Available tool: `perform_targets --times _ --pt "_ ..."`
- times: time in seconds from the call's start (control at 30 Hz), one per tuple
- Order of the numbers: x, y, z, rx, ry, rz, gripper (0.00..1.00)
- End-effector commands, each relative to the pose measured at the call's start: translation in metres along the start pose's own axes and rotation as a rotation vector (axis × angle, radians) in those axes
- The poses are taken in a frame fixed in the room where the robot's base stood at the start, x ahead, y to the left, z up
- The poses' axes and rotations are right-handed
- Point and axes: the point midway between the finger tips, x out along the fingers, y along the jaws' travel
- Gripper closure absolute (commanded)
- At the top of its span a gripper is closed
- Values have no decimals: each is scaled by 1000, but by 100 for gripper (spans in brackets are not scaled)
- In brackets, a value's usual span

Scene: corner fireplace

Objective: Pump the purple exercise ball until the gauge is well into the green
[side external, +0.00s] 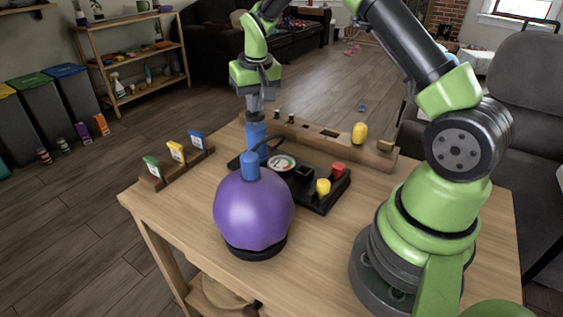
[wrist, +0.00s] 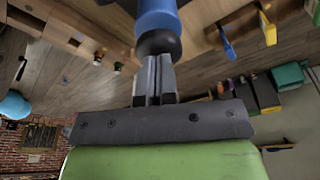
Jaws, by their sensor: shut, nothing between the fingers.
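The purple exercise ball (side external: 253,212) sits in a black ring base (side external: 255,250) at the table's front, with a blue cap (side external: 249,166) on top. Behind it stands an upright blue pump (side external: 256,138), beside the round gauge (side external: 281,163) on a black base (side external: 318,202). The gauge's needle is too small to read. My gripper (side external: 255,108) points down directly over the pump's top. In the wrist view my shut, empty fingers (wrist: 153,62) are at the black end (wrist: 159,42) of the blue pump (wrist: 157,12); I cannot tell whether they touch.
The black base also carries a red knob (side external: 338,168) and a yellow knob (side external: 322,187). A wooden rack (side external: 183,168) with green, yellow and blue tags is at left. A wooden block (side external: 345,148) with a yellow piece (side external: 359,132) and a padlock (side external: 386,144) lines the back.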

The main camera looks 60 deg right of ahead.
Motion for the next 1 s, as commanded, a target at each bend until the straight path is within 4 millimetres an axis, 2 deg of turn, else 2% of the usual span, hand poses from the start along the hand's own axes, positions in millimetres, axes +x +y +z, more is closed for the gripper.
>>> perform_targets --times 0.1,0.27,1.0 --pt "9 0 3 -1 -6 2 100" --pt "4 0 1 -1 -3 1 100" --pt "-56 0 -12 -1 0 1 100"
